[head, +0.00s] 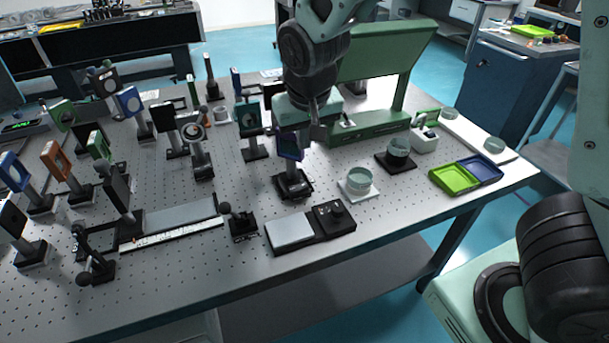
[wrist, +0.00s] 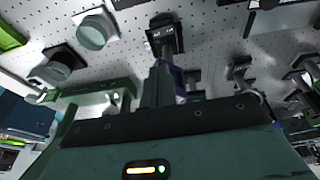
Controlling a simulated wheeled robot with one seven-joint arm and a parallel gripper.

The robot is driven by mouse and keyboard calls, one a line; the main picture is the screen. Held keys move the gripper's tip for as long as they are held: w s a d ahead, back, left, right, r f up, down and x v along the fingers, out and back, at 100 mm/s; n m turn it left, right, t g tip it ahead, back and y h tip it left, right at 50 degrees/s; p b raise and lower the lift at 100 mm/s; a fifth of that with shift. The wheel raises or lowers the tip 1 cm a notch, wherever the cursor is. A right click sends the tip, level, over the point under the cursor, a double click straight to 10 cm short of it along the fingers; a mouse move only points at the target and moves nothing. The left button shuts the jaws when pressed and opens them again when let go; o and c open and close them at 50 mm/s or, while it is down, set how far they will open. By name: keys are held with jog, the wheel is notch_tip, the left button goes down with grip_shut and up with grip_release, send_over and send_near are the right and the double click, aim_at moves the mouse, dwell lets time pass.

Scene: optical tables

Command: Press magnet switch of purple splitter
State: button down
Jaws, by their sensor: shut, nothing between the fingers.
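The purple splitter (head: 289,148) stands upright on a post on the optical table (head: 230,270). Its black magnet base (head: 292,186) sits on the perforated top. In the wrist view a purple edge of the splitter (wrist: 180,82) shows beside my fingers, and a black base with small white marks (wrist: 165,38) lies beyond the fingertips. My gripper (head: 316,132) is shut and empty, pointing down just right of the splitter and above its base. My gripper also shows in the wrist view (wrist: 158,68). The head view does not show clearly whether the fingers touch the splitter. The switch itself is too small to make out.
A glass dish on a white plate (head: 358,184) and one on a black plate (head: 398,151) stand to the right. A scale-like device (head: 291,231) lies in front. Many post-mounted optics crowd the left. A green tray (head: 453,179) is near the right edge.

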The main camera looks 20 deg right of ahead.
send_near(304, 183)
jog(key=x, duration=0.5)
jog(key=shift+w+f, duration=0.15)
jog(key=shift+w, duration=0.05)
jog(key=shift+f, duration=0.6)
jog(key=shift+w, duration=0.1)
